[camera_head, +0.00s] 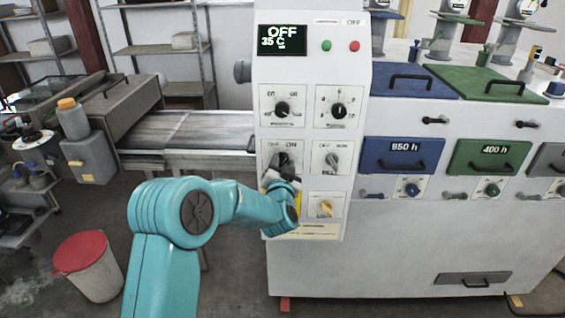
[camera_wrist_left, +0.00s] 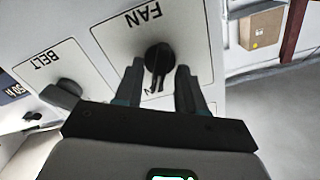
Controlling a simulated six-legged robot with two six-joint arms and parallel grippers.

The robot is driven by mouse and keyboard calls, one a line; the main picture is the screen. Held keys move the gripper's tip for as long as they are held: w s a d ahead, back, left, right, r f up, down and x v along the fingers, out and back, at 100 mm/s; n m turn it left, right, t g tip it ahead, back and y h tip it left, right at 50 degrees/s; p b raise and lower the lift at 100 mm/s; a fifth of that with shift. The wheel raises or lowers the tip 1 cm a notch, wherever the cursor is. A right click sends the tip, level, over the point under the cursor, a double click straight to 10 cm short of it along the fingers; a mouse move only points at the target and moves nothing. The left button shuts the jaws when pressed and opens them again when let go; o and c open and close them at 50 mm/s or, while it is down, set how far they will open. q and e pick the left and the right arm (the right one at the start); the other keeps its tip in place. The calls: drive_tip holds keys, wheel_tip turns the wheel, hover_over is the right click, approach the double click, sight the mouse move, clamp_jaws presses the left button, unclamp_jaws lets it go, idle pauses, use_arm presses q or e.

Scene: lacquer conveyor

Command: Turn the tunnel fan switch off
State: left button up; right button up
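The fan switch is a black knob (camera_wrist_left: 158,58) on a white plate marked FAN in the left wrist view. In the head view its plate (camera_head: 266,146) is the middle-left one on the grey control panel, partly hidden by my gripper. My left gripper (camera_wrist_left: 160,78) is at the knob, with one finger on each side of it. The fingers are apart, and thin gaps seem to show beside the knob; contact is hard to tell. The left gripper also shows in the head view (camera_head: 282,170). My right gripper is in no view.
The belt knob (camera_wrist_left: 64,92) sits beside the fan knob; it also shows in the head view (camera_head: 332,159). Two upper knobs (camera_head: 283,108) and a yellow lower switch (camera_head: 325,208) share the panel. A conveyor (camera_head: 190,130) and a red-lidded bin (camera_head: 92,270) stand left.

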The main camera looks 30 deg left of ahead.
use_arm(q)
drive_tip(key=shift+w, duration=0.1)
clamp_jaws()
drive_tip(key=shift+f+n+b, duration=0.15)
drive_tip(key=shift+n+b, duration=0.15)
drive_tip(key=shift+b, duration=0.4)
drive_tip(key=n+b, duration=0.3)
drive_tip(key=b, duration=0.1)
drive_tip(key=n+b, duration=0.3)
drive_tip(key=b, duration=0.1)
drive_tip(key=n+b, duration=0.4)
drive_tip(key=shift+s+a+f+b, duration=0.15)
drive_tip(key=shift+s+b, duration=0.1)
drive_tip(key=shift+b, duration=0.05)
drive_tip(key=n+b, duration=0.2)
drive_tip(key=n, duration=0.1)
drive_tip(key=shift+r, duration=0.2)
drive_tip(key=shift+a, duration=0.1)
